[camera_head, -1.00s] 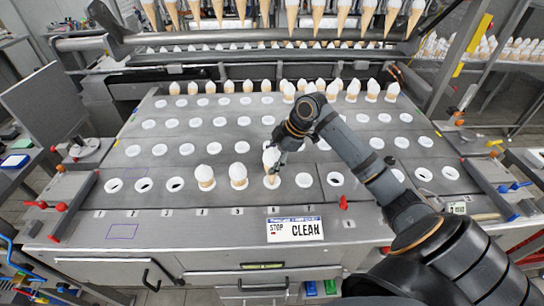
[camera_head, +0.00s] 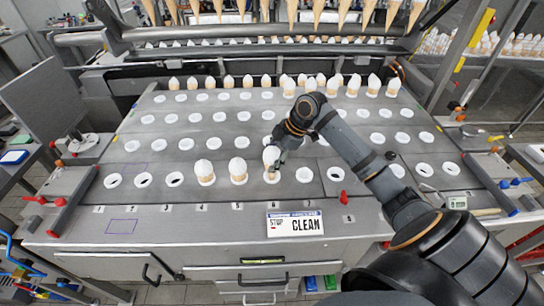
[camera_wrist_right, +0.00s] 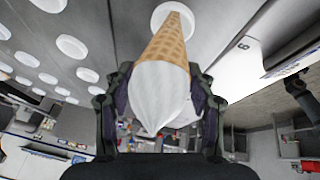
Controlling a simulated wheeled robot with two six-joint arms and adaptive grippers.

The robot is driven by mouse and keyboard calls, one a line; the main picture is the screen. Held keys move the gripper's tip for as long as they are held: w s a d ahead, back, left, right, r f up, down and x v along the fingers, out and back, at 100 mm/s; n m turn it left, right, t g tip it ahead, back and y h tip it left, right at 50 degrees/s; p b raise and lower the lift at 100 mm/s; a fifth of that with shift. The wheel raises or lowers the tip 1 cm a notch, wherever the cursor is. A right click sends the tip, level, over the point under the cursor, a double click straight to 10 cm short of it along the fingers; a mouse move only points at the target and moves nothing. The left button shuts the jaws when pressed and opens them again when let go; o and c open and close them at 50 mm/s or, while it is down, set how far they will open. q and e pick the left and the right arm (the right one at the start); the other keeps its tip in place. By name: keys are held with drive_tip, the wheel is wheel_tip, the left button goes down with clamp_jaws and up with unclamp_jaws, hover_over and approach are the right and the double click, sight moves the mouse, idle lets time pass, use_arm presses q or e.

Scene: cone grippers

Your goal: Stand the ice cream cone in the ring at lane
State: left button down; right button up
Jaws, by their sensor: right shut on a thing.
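The ice cream cone, a tan waffle cone with a white top (camera_head: 271,156), is held upright at the front row, over the ring (camera_head: 271,177) at the lane marked 6. In the right wrist view the cone (camera_wrist_right: 172,42) sits between my fingers, its narrow end meeting the white ring (camera_wrist_right: 161,14). How deep the tip sits is hard to tell. My right gripper (camera_head: 281,151) is shut on the cone; its two dark fingers also show in the right wrist view (camera_wrist_right: 162,105). My left gripper is not in view.
Two standing cones (camera_head: 205,172) (camera_head: 238,170) are just left in the same row. More cones stand along the back row (camera_head: 228,83). A "CLEAN" sign (camera_head: 295,224) is at the front edge.

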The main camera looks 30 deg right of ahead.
drive_tip(key=shift+f+b, duration=0.95)
drive_tip(key=shift+f, duration=1)
drive_tip(key=o, duration=0.9)
drive_tip(key=shift+o, duration=0.2)
drive_tip(key=shift+d, duration=0.1)
drive_tip(key=v, duration=1.2)
